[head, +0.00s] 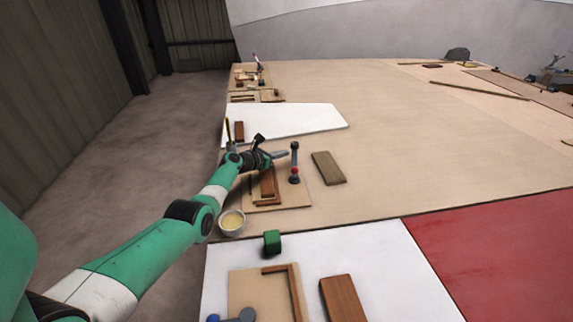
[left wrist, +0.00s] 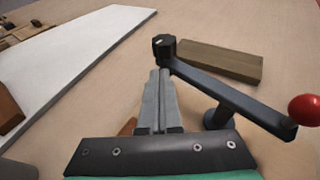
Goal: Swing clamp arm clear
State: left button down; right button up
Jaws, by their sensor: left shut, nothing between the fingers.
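The clamp arm (left wrist: 240,98) is a dark bar. It has a black cylindrical pad (left wrist: 165,48) at one end and a red ball knob (left wrist: 305,109) at the other. Its post (left wrist: 218,117) stands below the bar. In the head view the clamp (head: 294,160) stands at the right side of a small board (head: 296,198) with reddish wood strips (head: 268,186). My left gripper (head: 284,154) is shut and empty, above the strips and just left of the clamp. In the left wrist view its fingertips (left wrist: 160,72) point at the pad; I cannot tell whether they touch. My right gripper is not in view.
A brown wood block (head: 328,168) lies right of the clamp. A cream-filled bowl (head: 232,222) sits near my left forearm. A green block (head: 271,242) and another wood block (head: 342,299) are nearer. The bench's middle right is clear.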

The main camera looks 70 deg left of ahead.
pick_arm(q)
jog(key=shift+w+a, duration=0.1)
jog(key=shift+w, duration=0.05)
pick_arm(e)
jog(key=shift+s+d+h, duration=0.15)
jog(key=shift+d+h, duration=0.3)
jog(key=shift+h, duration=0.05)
pick_arm(q)
jog(key=s, duration=0.1)
jog(key=s+a, duration=0.1)
jog(key=s, duration=0.1)
jog(key=shift+s+a, duration=0.25)
jog(key=s+a+r+p, duration=0.3)
jog(key=s, duration=0.6)
jog(key=shift+a, duration=0.25)
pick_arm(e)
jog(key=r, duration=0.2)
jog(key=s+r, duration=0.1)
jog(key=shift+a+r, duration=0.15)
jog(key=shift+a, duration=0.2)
